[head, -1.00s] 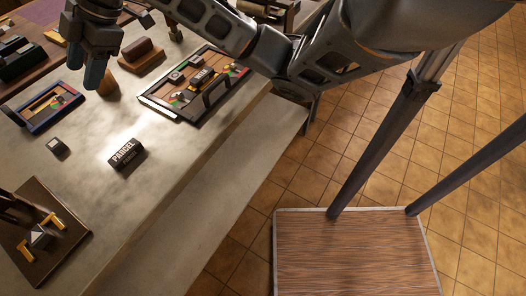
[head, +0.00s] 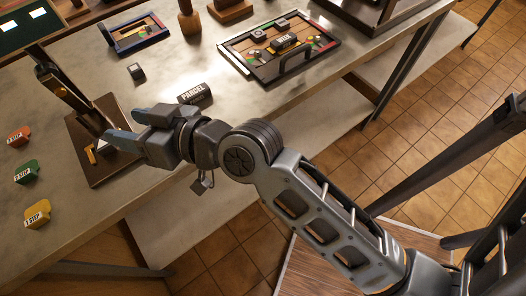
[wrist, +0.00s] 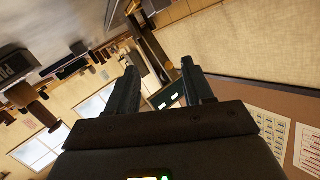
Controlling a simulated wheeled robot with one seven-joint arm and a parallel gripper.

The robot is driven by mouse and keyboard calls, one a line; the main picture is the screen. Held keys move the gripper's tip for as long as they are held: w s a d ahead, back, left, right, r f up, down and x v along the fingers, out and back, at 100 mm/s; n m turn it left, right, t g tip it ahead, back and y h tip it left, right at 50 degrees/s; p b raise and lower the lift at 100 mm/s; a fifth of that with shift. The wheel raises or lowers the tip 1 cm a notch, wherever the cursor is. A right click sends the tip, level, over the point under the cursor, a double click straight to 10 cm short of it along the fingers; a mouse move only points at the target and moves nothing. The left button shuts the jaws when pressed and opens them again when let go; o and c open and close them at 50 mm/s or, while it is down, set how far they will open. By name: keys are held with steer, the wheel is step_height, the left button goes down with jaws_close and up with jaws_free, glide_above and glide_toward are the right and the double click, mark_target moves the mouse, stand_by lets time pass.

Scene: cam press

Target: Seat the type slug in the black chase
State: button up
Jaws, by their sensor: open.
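The type slug, a black block lettered PARCEL (head: 194,93), lies on the table to the upper right of my gripper, with nothing holding it. The black chase (head: 262,77) lies flat farther back and to the right. It has a handle at its near side, and a small dark lettered block and coloured pieces lie inside. My gripper (head: 124,124) is open and empty beside the press base, its fingers pointing left. Both fingers show apart in the wrist view (wrist: 158,84).
The press (head: 80,165), with its brown base and lever, is close left of my gripper, which partly hides it. A blue-framed tray (head: 117,46) and a small dark block (head: 136,72) lie behind.

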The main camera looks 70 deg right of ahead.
steer(key=s+d+f+n+g, duration=0.1)
steer(key=s+d+n, duration=0.1)
steer(key=s, duration=2.7)
steer(key=shift+d+n+h, duration=0.4)
steer(key=shift+d, duration=0.25)
steer(key=shift+f, duration=0.1)
